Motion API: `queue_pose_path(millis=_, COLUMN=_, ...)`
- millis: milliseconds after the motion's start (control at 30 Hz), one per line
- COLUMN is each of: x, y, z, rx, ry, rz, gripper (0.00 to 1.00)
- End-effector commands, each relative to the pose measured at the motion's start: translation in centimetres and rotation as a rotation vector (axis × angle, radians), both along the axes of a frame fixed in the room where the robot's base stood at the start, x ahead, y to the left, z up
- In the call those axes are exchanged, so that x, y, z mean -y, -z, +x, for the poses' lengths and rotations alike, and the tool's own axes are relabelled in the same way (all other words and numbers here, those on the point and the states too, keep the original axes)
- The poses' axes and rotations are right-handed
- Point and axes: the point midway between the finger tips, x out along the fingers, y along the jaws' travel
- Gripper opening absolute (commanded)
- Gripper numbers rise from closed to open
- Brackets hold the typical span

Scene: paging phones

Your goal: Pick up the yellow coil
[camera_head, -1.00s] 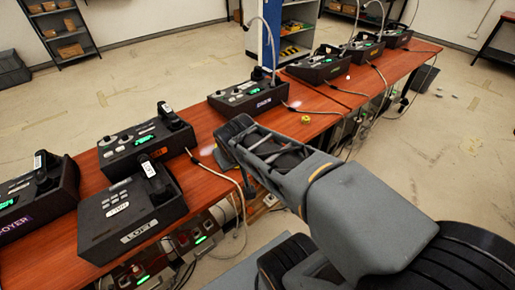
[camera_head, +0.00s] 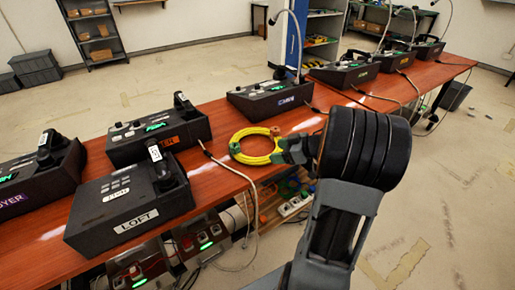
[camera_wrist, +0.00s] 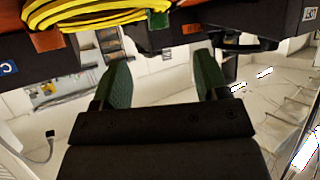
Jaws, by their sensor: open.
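The yellow coil (camera_head: 236,146) is a ring of cable near the front edge of the red-brown table, right of the LOFT phone. It carries an orange tag. My gripper (camera_head: 284,150) is at the coil's right side, in the head view. Whether it touches the coil cannot be told. In the wrist view the coil (camera_wrist: 90,17) fills the upper left, with an orange and a green tag, beyond the fingertips. The two green fingers of my gripper (camera_wrist: 163,72) are apart with nothing visible between them.
The LOFT phone (camera_head: 100,213) and another phone (camera_head: 150,138) stand left of the coil. A phone with a gooseneck microphone (camera_head: 268,98) stands behind it. A pale cable (camera_head: 225,166) hangs over the front edge.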

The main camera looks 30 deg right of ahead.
Motion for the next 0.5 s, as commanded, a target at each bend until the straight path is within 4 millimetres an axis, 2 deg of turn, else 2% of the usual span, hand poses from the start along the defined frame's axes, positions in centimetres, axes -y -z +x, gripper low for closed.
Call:
queue_pose_path(millis=200, x=-2.4, y=2.3, z=2.5, rx=-0.006, ry=-0.014, rz=0.006, gripper=0.68)
queue_pose_path(millis=500, x=-4.2, y=3.6, z=4.7, rx=-0.003, ry=-0.010, rz=0.004, gripper=0.68)
